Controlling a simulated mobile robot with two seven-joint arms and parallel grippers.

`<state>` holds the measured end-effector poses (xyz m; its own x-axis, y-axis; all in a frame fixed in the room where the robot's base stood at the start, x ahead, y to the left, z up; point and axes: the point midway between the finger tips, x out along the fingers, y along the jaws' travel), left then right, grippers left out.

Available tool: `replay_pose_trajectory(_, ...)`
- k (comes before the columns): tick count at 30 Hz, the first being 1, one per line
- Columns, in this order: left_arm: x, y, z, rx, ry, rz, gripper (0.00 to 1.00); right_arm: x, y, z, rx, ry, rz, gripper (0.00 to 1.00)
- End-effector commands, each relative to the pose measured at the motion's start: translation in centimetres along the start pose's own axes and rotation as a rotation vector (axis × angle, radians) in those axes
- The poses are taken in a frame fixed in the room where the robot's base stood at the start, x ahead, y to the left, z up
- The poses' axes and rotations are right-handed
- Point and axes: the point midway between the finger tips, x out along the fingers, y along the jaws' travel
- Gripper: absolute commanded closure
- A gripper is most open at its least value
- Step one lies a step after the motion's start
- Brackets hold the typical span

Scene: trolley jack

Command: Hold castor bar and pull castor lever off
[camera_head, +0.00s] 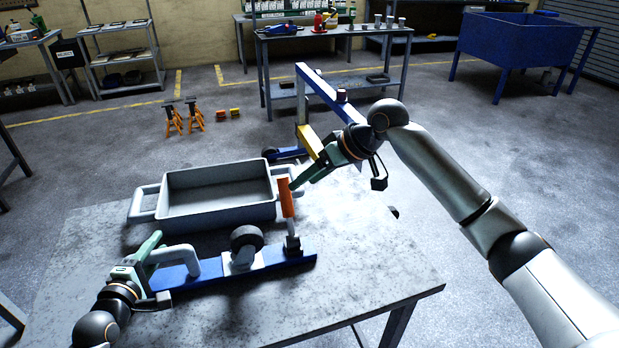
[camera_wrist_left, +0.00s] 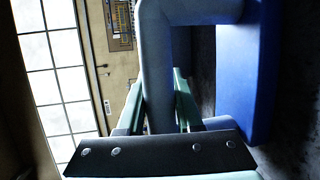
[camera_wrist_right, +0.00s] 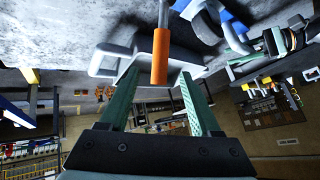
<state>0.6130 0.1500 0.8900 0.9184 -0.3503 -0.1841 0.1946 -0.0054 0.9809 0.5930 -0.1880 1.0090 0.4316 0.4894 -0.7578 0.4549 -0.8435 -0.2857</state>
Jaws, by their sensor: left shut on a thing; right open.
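The blue castor bar (camera_head: 210,277) lies on the table with a grey handle (camera_head: 184,257) at its left and a dark castor wheel (camera_head: 246,238) at its middle. My left gripper (camera_head: 152,248) is shut on the grey handle, whose tube (camera_wrist_left: 160,75) runs between the fingers in the left wrist view. The castor lever, with an orange grip (camera_head: 286,197), stands upright near the bar's right end. My right gripper (camera_head: 294,187) is open close beside the orange grip. In the right wrist view the orange grip (camera_wrist_right: 160,56) is ahead of and between the open fingers (camera_wrist_right: 160,105).
A grey tray (camera_head: 165,220) with side handles stands on the table (camera_head: 385,285) behind the bar. A blue and yellow hoist (camera_head: 330,92) stands beyond the table, behind my right gripper. The table's right part is clear.

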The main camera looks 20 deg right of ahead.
Motion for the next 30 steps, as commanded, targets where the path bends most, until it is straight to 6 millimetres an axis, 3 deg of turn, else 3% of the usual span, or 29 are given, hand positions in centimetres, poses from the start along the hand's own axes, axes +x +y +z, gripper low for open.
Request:
replay_pose_trajectory(4,0.0,-0.1,0.0,-0.001,0.0,-0.003,1.0,0.0,0.0,0.0,0.0,0.0,0.0,0.36)
replay_pose_trajectory(5,0.0,-0.1,0.0,-0.001,0.0,-0.003,0.64,0.0,0.0,0.0,0.0,0.0,0.0,0.36)
replay_pose_trajectory(14,0.0,-0.1,0.0,-0.001,0.0,-0.001,0.31,0.0,0.0,0.0,0.0,0.0,0.0,0.36)
replay_pose_trajectory(23,-0.1,0.0,0.0,-0.001,0.0,0.0,0.31,0.0,0.0,0.0,0.0,0.0,0.0,0.36)
replay_pose_trajectory(30,-2.6,-0.1,0.0,0.0,0.0,-0.001,0.31,0.0,0.0,0.0,0.0,0.0,0.0,0.36)
